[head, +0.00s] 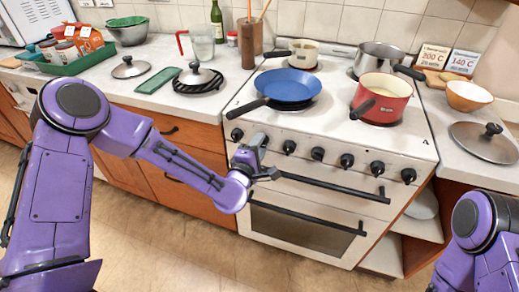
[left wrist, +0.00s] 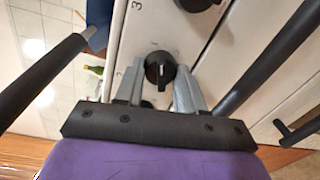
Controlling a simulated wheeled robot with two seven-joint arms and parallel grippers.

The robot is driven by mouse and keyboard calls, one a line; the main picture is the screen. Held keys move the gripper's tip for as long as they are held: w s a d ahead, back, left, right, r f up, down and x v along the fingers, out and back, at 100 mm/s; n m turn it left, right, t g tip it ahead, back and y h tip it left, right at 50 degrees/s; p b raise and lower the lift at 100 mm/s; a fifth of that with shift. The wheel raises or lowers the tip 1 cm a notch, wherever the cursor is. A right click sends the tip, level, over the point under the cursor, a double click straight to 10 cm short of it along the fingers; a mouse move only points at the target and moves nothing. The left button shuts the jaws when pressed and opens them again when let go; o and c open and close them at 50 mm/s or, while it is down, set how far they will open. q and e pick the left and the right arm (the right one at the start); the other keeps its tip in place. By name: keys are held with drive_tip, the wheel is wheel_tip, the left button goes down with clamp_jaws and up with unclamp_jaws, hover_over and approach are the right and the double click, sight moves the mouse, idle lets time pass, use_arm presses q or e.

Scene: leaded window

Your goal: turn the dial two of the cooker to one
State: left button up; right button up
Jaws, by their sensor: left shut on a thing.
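The cooker (head: 300,215) is a white stove with a row of black dials along its front. My left gripper (head: 262,160) is at the left part of this row in the head view and hides part of it. In the left wrist view, my left gripper (left wrist: 160,80) has its two grey fingers on either side of a black round dial (left wrist: 158,66), shut on it. A figure that looks like 2 is printed beside this dial. A pale mark on the dial points toward the wrist. Another dial (left wrist: 196,3) shows near a printed 3. My right gripper is out of view.
A blue frying pan (head: 288,86), a red pot (head: 381,98), a cream pot (head: 303,53) and a steel pot (head: 378,60) stand on the hob. The black oven handle (head: 333,187) runs just below the dials. The floor in front is clear.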

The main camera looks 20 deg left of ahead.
use_arm(q)
drive_tip(key=shift+f+n+b, duration=0.15)
drive_tip(key=shift+n+b, duration=0.15)
drive_tip(key=shift+n, duration=0.3)
drive_tip(key=o, duration=1)
drive_tip(key=shift+o, duration=0.2)
drive_tip(key=s+b, duration=0.1)
drive_tip(key=s, duration=0.9)
drive_tip(key=shift+s+a+r, duration=0.3)
drive_tip(key=shift+a+r, duration=0.05)
drive_tip(key=shift+r, duration=0.05)
